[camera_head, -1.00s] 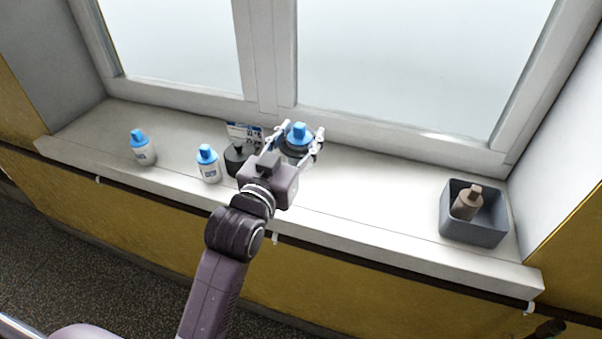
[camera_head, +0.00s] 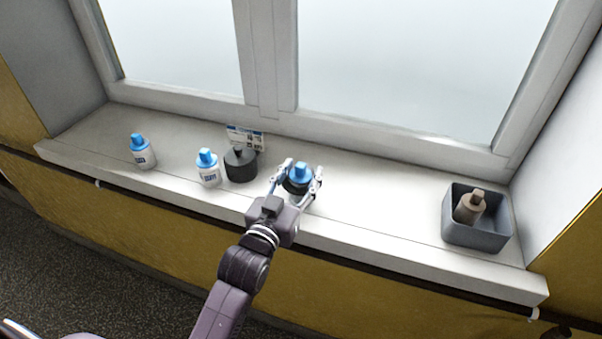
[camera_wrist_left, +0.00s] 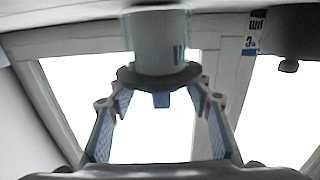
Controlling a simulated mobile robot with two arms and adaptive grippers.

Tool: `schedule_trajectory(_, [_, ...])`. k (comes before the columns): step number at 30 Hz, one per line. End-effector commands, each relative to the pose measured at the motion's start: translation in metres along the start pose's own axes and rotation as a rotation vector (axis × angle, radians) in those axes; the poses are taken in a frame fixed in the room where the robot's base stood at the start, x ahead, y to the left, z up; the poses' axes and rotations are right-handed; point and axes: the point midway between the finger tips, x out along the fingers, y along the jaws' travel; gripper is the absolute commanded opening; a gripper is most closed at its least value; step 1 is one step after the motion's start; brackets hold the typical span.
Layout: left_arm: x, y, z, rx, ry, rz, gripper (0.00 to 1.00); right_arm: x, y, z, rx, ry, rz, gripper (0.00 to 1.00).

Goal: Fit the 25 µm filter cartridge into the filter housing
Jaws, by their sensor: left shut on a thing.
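The cartridge looks upright. A black cylinder with a knob on top (camera_head: 240,165), perhaps the filter housing, stands to its left on the sill. Two white, blue-topped cartridges stand further left, one near the black cylinder (camera_head: 208,170) and one apart (camera_head: 142,152). My right gripper is not in view.
A small printed card (camera_head: 245,138) stands behind the black cylinder. A grey open bin (camera_head: 475,236) with a brown cartridge (camera_head: 469,208) in it stands at the right end of the sill (camera_head: 385,210). The sill between my gripper and the bin is clear. The window is behind.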

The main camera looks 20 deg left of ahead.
Motion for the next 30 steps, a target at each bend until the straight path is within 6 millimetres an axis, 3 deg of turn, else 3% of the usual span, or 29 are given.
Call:
schedule_trajectory(2, [0.000, 0.000, 0.003, 0.000, 0.001, 0.000, 0.21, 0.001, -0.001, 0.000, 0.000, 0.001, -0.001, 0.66])
schedule_trajectory(3, [0.000, 0.000, 0.003, 0.000, 0.000, 0.000, 0.49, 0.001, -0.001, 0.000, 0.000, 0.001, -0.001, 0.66])
schedule_trajectory(7, [0.000, 0.000, 0.003, 0.000, -0.001, 0.000, 0.63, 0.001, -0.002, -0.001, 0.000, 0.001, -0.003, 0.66])
schedule_trajectory(19, [-0.005, 0.000, 0.000, 0.000, -0.002, 0.000, 0.63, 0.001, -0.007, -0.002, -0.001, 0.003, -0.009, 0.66])
schedule_trajectory(30, [-0.072, 0.000, 0.002, 0.000, -0.005, 0.000, 0.63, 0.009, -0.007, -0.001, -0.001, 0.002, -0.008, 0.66])
